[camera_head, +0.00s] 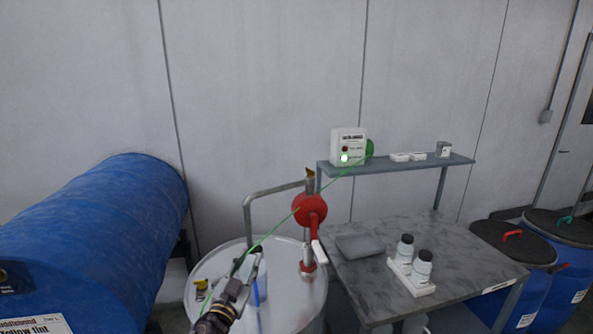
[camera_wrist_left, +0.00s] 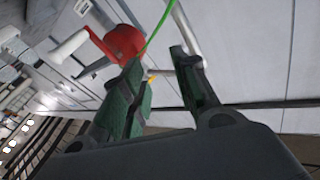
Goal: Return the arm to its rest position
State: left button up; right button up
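My left gripper (camera_head: 252,260) is in front of the white drum (camera_head: 292,318), over its lid in the head view. In the left wrist view my left gripper (camera_wrist_left: 163,80) has its two green-padded fingers apart, with no object clearly held between them. A thin green cable (camera_head: 285,218) runs from the green reel (camera_head: 369,148) down past the gripper; it also shows in the left wrist view (camera_wrist_left: 158,28). Whether it touches the fingers I cannot tell. My right gripper is in neither view.
A red hand pump (camera_head: 310,209) with a bent pipe stands on the drum, close to my gripper. A blue barrel (camera_head: 100,225) lies at left. A grey table (camera_head: 450,245) at right bears white-trayed bottles (camera_head: 421,268). A white box (camera_head: 348,147) stands on the shelf (camera_head: 385,167).

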pick_arm(q)
jog(key=s+a+f+n+g+y, duration=0.5)
jog(key=s+a+f+g+y, duration=0.15)
jog(key=s+a+f, duration=0.45)
jog(key=s+d+f+m+g+h, duration=0.1)
jog(key=s+f+g, duration=0.4)
jog(key=s, duration=0.5)
jog(key=s+d+f+g+h, duration=0.1)
jog(key=s+f+g, duration=0.35)
jog(key=s, duration=0.45)
jog(key=s+f+b, duration=0.1)
jog(key=s+f, duration=0.1)
jog(key=f, duration=1.6)
jog(key=s+f+b, duration=0.1)
jog(key=s+f, duration=0.1)
jog(key=f, duration=1.5)
jog(key=s+a+f+g, duration=0.1)
jog(key=s+a+f, duration=0.1)
jog(key=s+f, duration=0.8)
jog(key=s+a+f+g, duration=0.1)
jog(key=s+f, duration=0.9)
jog(key=s, duration=0.1)
jog(key=shift+s+a+f+m+b, duration=0.15)
jog(key=shift+s+a+m+b, duration=0.05)
jog(key=shift+a+m+b, duration=0.15)
